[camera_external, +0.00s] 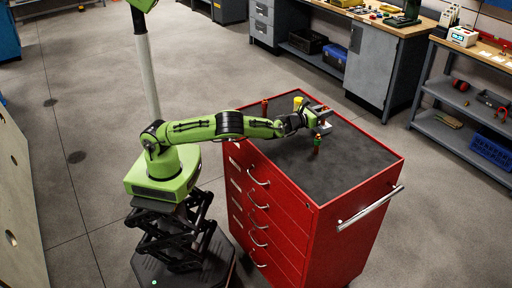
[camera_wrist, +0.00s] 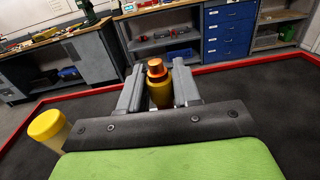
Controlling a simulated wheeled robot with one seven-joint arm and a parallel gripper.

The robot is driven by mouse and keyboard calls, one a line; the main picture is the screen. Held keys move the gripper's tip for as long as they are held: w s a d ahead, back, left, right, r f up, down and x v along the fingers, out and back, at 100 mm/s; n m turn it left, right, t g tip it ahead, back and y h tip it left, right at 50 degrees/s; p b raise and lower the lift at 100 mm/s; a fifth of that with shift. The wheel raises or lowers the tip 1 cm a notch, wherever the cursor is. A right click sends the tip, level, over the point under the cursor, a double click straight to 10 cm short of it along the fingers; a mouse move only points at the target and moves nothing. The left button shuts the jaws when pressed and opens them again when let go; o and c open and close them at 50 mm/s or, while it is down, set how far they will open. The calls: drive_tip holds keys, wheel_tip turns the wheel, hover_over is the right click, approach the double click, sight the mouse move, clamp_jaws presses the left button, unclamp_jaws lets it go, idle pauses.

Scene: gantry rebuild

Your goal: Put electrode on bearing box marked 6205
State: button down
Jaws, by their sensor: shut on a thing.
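My gripper (camera_external: 321,118) is above the grey top of the red tool cabinet. In the wrist view its two grey fingers (camera_wrist: 158,88) close on a copper-topped, yellowish cylinder, which looks like the electrode (camera_wrist: 158,72). The cylinder stands upright between the fingers, and its lower part is hidden by the gripper body. I cannot make out a bearing box marked 6205 in either view; no label is readable.
The red cabinet (camera_external: 385,165) carries a yellow-capped container (camera_wrist: 47,125), a red item (camera_external: 264,106) and a small green-and-red item (camera_external: 316,144). Its front right is bare. Grey workbenches (camera_external: 385,68) and a shelf unit (camera_external: 462,135) stand beyond.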

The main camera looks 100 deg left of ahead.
drive_tip(key=shift+f, duration=0.15)
drive_tip(key=c, duration=0.8)
unclamp_jaws()
